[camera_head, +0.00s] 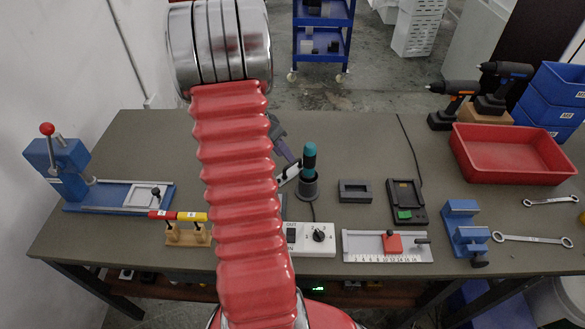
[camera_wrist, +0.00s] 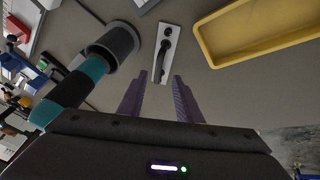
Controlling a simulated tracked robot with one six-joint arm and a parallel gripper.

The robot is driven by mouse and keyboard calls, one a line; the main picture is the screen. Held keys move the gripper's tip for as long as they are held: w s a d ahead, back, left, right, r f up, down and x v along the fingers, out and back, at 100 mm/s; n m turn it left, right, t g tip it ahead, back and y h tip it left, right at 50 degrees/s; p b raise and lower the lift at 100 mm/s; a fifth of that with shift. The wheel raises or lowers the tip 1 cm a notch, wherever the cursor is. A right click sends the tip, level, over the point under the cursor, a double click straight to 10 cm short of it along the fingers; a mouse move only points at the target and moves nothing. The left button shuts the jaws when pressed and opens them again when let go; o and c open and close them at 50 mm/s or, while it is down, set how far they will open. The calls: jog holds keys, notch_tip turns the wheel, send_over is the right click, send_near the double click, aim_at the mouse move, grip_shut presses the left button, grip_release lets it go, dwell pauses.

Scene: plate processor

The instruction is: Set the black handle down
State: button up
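The black handle (camera_wrist: 163,58) lies on a pale rectangular plate (camera_wrist: 173,38) in the wrist view, just beyond my fingertips. A round black knob sits near the plate's far end. My gripper (camera_wrist: 160,75) has its two purple-grey fingers apart, with a clear gap and nothing seen clamped between them. In the head view my gripper (camera_head: 288,152) shows only in part beside my red arm, above the pale plate (camera_head: 289,172). My arm hides the rest. I cannot tell whether the handle touches the plate along its whole length.
A teal-and-black tool stands in a round black holder (camera_head: 308,188) close to the gripper; the holder (camera_wrist: 112,42) is left in the wrist view. A yellow tray (camera_wrist: 212,55) is at right there. A white switch box (camera_head: 312,240) lies in front. The table's back middle (camera_head: 350,135) is clear.

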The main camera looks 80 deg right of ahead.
jog(key=shift+x, duration=2.6)
jog(key=shift+s, duration=0.1)
jog(key=shift+c, duration=0.3)
grip_shut()
